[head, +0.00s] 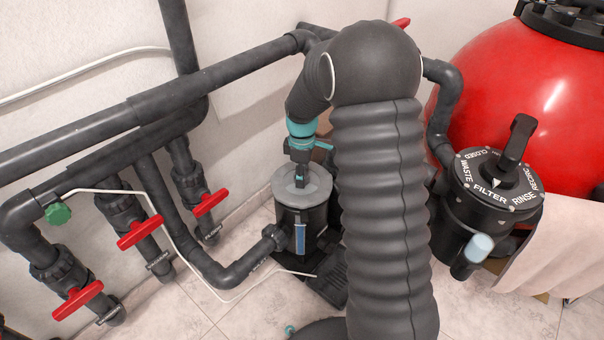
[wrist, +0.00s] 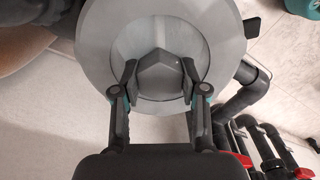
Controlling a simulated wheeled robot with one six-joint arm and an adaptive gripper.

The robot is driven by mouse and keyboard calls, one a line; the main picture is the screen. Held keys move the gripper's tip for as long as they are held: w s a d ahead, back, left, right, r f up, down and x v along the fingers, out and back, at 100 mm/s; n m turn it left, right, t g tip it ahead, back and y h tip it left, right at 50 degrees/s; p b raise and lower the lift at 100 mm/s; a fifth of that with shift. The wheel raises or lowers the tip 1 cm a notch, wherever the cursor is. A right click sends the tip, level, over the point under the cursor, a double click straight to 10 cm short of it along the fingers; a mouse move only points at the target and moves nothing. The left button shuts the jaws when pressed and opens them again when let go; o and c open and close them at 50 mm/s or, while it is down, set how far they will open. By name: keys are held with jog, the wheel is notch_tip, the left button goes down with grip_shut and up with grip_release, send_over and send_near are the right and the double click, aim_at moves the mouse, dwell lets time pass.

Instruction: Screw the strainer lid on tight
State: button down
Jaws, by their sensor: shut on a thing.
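The strainer lid (head: 317,187) is a grey disc on top of the dark strainer housing (head: 291,224), in the lower middle of the head view. In the wrist view the lid (wrist: 103,40) fills the top centre, with a clear inner ring and a dark central knob (wrist: 160,74). My gripper (head: 300,172) comes down from above onto the lid. In the wrist view my gripper (wrist: 160,82) has one finger on each side of the knob and is shut on it. The thread under the lid is hidden.
Black pipes with red-handled valves (head: 139,231) stand left of the strainer. The red filter tank (head: 535,95) and its multiport valve (head: 490,185) are at the right, with a pink towel (head: 560,245) beside them. Pale floor tiles (head: 185,315) lie open in front.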

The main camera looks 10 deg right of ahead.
jog(key=shift+f+b, duration=0.4)
jog(key=shift+f, duration=0.4)
jog(key=m+p, duration=0.1)
jog(key=m, duration=0.9)
jog(key=shift+r+p, duration=0.1)
jog(key=shift+p, duration=0.3)
jog(key=m, duration=0.6)
jog(key=shift+a+m+p, duration=0.1)
jog(key=shift+m+p, duration=0.2)
jog(key=shift+p, duration=0.1)
jog(key=shift+w+m+p, duration=0.1)
jog(key=shift+m+p, duration=0.2)
jog(key=shift+m, duration=2.9)
jog(key=c, duration=0.5)
grip_release()
jog(key=shift+c, duration=0.2)
